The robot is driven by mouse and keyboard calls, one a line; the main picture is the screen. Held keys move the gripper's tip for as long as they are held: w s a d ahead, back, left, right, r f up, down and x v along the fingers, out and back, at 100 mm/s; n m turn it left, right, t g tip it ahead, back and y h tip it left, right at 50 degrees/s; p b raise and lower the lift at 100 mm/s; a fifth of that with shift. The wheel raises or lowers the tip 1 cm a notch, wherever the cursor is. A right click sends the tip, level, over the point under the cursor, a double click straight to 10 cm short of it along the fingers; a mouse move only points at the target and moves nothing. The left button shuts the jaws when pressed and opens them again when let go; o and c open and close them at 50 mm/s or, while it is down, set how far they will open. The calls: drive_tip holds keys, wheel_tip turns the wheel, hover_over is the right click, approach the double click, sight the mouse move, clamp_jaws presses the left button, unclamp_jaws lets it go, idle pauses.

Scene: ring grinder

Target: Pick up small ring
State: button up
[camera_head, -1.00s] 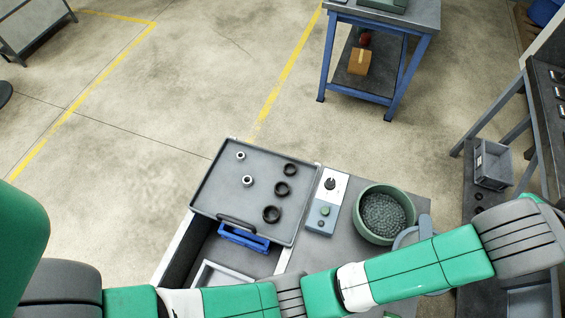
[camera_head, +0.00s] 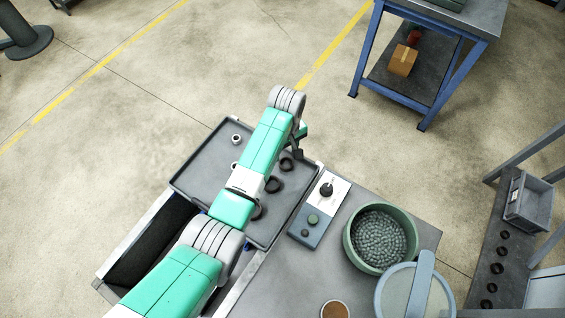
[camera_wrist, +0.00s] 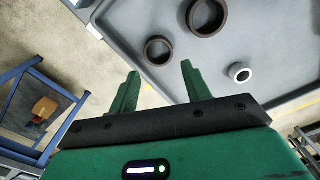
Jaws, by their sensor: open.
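A grey tray (camera_head: 195,180) holds dark rings and silver rings. The smallest dark ring (camera_head: 286,164) lies near the tray's right edge and also shows in the wrist view (camera_wrist: 146,55). A larger dark ring (camera_head: 273,185) lies beside it and shows at the top of the wrist view (camera_wrist: 191,22). Another dark ring (camera_head: 257,213) is partly hidden by my arm. One silver ring (camera_head: 236,139) is at the far left of the tray. My gripper (camera_head: 298,150) is above the tray's right edge. In the wrist view its fingers (camera_wrist: 160,68) are apart and empty, with the smallest dark ring beyond them.
Right of the tray are a control box (camera_head: 318,210) and a green bowl of grey pellets (camera_head: 350,246). A round lid (camera_head: 395,295) stands in front of the bowl. A blue-framed table (camera_head: 360,60) is at the back. The floor behind the tray is clear.

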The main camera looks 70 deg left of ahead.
sight(286, 165)
wheel_tip(286, 165, down, 6)
drive_tip(key=shift+w+d+f+b, duration=0.1)
drive_tip(key=shift+d+f+b, duration=0.05)
drive_tip(key=shift+b, duration=0.35)
drive_tip(key=c, duration=0.7)
drive_tip(key=shift+o, duration=0.2)
drive_tip(key=shift+r, duration=0.5)
drive_tip(key=r, duration=0.1)
drive_tip(key=r+p, duration=0.1)
drive_tip(key=r, duration=0.1)
drive_tip(key=shift+s+d, duration=0.15)
drive_tip(key=shift+s, duration=0.25)
drive_tip(key=s+d, duration=0.1)
drive_tip(key=s, duration=0.3)
drive_tip(key=s+d+p, duration=0.1)
drive_tip(key=s+d, duration=0.1)
drive_tip(key=s, duration=0.3)
drive_tip(key=s+d+r+p, duration=0.1)
drive_tip(key=s+d, duration=0.1)
drive_tip(key=s, duration=0.3)
drive_tip(key=shift+s, duration=0.2)
